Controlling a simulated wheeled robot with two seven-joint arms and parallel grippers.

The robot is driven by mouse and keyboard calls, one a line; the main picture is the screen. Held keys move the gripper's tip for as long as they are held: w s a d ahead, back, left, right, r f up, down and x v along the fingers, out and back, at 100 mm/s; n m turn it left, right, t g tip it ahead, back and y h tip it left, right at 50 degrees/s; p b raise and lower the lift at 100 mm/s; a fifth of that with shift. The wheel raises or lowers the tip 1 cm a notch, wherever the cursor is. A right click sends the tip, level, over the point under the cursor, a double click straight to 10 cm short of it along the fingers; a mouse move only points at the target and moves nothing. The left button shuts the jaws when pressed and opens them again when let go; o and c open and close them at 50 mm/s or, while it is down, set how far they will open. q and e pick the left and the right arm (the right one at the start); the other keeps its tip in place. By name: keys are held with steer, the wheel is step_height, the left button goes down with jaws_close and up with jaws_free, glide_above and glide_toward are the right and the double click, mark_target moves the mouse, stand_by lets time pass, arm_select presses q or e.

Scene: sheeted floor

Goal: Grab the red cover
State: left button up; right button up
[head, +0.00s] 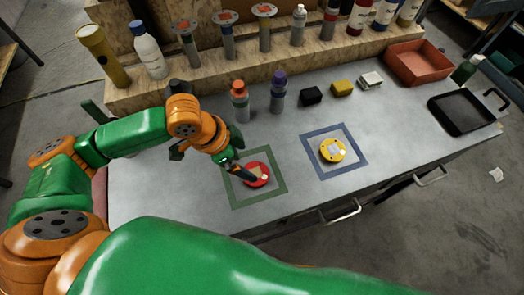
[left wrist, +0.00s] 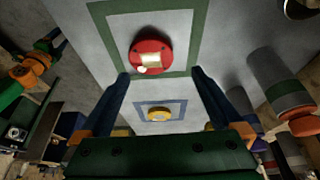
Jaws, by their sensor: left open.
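The red cover (head: 257,175) is a round red disc with a pale patch on top, lying inside the green square outline (head: 280,191) on the grey table. In the left wrist view the red cover (left wrist: 150,58) lies ahead of the fingertips, roughly centred between them. My left gripper (head: 241,174) is over the left part of the green square, close to the cover. Its fingers stand wide apart in the left wrist view (left wrist: 159,74), with nothing between them. Whether a finger touches the cover is unclear. My right gripper is not in view.
A yellow round cover (head: 333,150) lies in a blue square outline (head: 357,164). Orange-topped (head: 239,100) and purple-topped (head: 278,92) bottles stand behind. Small blocks, a red tray (head: 417,80) and a black tray (head: 461,128) are farther right. A wooden shelf with bottles lines the back.

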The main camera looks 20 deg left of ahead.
mark_target(255, 173)
arm_select(q)
steer(key=shift+s+d+f, duration=0.3)
steer(key=shift+s+f, duration=0.1)
steer(key=shift+f, duration=0.2)
steer(key=shift+s+d+f, duration=0.25)
steer(key=shift+s+f, duration=0.1)
steer(key=shift+f, duration=0.2)
steer(key=x, duration=0.2)
steer(key=shift+f, duration=0.3)
steer(key=shift+w+f, duration=0.25)
steer(key=shift+w, duration=0.15)
steer(key=shift+d, duration=0.1)
steer(key=shift+c, duration=0.6)
steer(key=shift+s+r, duration=0.1)
steer(key=shift+s, duration=0.05)
steer(key=c, duration=1.1)
steer(key=shift+c, duration=0.6)
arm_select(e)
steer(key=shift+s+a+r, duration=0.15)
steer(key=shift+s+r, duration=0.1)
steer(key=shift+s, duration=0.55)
